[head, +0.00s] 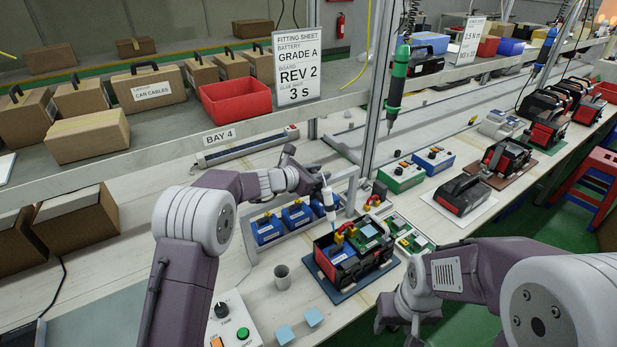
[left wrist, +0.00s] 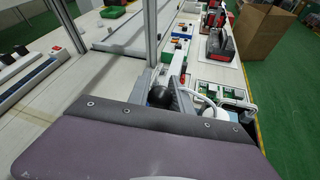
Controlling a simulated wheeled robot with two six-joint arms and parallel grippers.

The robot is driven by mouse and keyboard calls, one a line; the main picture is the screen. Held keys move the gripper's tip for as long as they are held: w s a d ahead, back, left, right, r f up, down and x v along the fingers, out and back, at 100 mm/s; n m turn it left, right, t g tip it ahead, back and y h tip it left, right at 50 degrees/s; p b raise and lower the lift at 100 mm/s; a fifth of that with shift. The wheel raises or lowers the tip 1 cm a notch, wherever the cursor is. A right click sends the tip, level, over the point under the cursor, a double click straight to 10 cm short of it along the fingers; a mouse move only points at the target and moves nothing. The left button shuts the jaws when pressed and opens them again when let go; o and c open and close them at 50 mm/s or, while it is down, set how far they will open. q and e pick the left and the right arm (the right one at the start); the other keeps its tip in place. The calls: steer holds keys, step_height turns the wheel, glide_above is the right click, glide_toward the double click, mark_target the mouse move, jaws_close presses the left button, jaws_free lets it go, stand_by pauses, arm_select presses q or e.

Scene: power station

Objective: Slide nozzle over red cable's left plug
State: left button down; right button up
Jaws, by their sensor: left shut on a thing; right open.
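My left gripper (head: 322,186) is shut on a white, upright tube with a narrow nozzle (head: 330,207), above the open black and red power station case (head: 331,284). The nozzle's lower end is close to yellow plugs (head: 339,238) in the case; I cannot tell whether it touches one. The case also holds a blue battery (head: 341,254) and a green board (head: 369,232). My right gripper (head: 397,326) is low at the right of the case, open and partly hidden. In the left wrist view my own arm covers the front.
Blue batteries (head: 268,229) stand in a rack behind the case. A grey cup (head: 282,277), light blue pads (head: 314,317) and a control box (head: 233,322) are in front and left. Green boards (head: 409,237) lie right. A metal post (head: 373,105) rises behind.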

arm_select(q)
steer(key=shift+w+d, duration=0.35)
steer(key=shift+d, duration=0.2)
steer(key=c, duration=1.2)
jaws_free()
steer(key=shift+o, duration=0.2)
steer(key=shift+s+a, duration=0.2)
steer(key=shift+a, duration=0.05)
steer(key=b+v, duration=0.1)
steer(key=v, duration=0.7)
steer(key=shift+s+r+b, duration=0.15)
steer(key=shift+b, duration=0.15)
